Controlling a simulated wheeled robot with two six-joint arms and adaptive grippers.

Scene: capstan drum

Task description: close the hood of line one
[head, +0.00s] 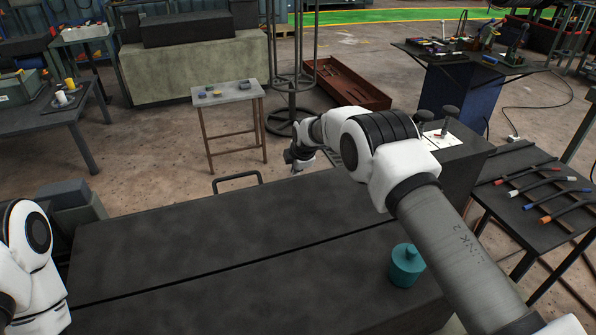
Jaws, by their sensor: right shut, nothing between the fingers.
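A large dark grey casing (200,235) fills the foreground, with two flat panels parted by a narrow straight seam. A black bar handle (237,177) stands at the far edge of the far panel. I cannot tell for certain which part is the hood of line one, and no line label is readable. My right gripper (293,160) is shut and empty, beyond the far edge and to the right of the handle, apart from it. My right arm hides part of the casing's right end. Part of my left arm shows at the left edge, but its gripper is out of view.
A teal lidded pot (406,267) stands on the near right part of the casing. A side table (495,200) at right holds several dark rods with coloured ends. A small table (228,97) and a round-based stand (292,126) are beyond the casing, with open floor between.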

